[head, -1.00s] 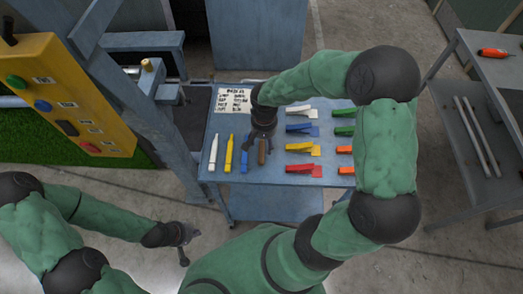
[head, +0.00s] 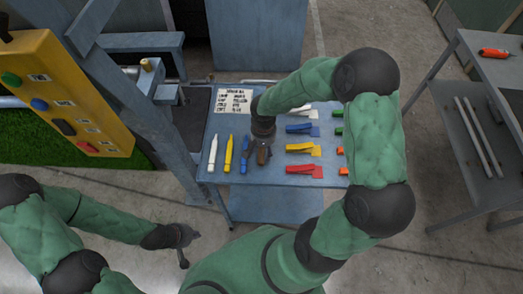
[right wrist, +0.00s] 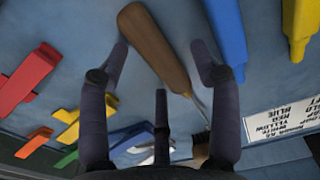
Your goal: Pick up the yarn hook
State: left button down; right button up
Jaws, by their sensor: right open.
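The yarn hook has a brown wooden handle (right wrist: 152,42) and a thin metal shaft (right wrist: 203,107). It lies on the blue tabletop, and in the head view its brown handle (head: 262,156) shows just below my right gripper (head: 263,142). In the right wrist view my right gripper (right wrist: 160,55) is open, with its fingers spread on either side of the handle; I cannot tell whether any finger touches it. The lower shaft is partly hidden by the gripper. My left gripper (head: 184,245) hangs low over the floor, away from the table, too small to read.
White (head: 213,153), yellow (head: 229,155) and blue (head: 244,153) markers lie left of the hook. Several coloured clips, including a red one (head: 304,170), lie to its right. A printed card (head: 233,101) lies behind. A yellow button panel (head: 72,95) stands far left.

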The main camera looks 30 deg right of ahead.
jog(key=shift+f+b, duration=0.25)
jog(key=shift+b, duration=0.05)
dwell(0.5)
grip_shut()
